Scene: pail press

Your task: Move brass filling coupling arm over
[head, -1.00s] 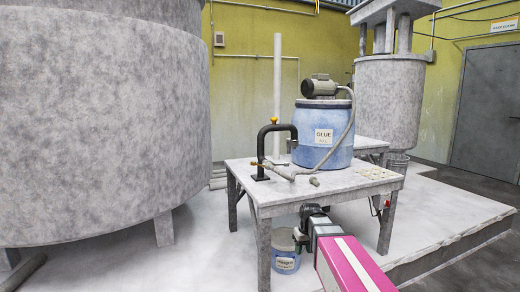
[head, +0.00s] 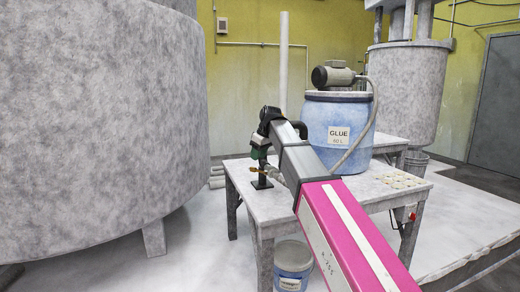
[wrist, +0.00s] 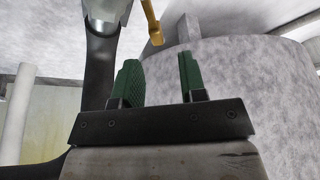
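The brass coupling arm (head: 258,170) is a small yellow lever at the end of the hose coupling, beside the black bent stand (head: 263,182) on the table. In the wrist view the brass arm (wrist: 152,22) sticks in from the top edge, beyond the fingertips and apart from them. The grey metal coupling (wrist: 107,10) shows to its left. My gripper (head: 259,151) is just above the brass arm in the head view. Its green fingers (wrist: 159,75) stand apart with nothing between them. My arm hides much of the hose and the stand.
The blue glue drum (head: 338,112) with its motor stands on the table (head: 375,190) behind my arm. A large grey tank (head: 100,110) fills the left. A small blue bucket (head: 293,268) stands under the table.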

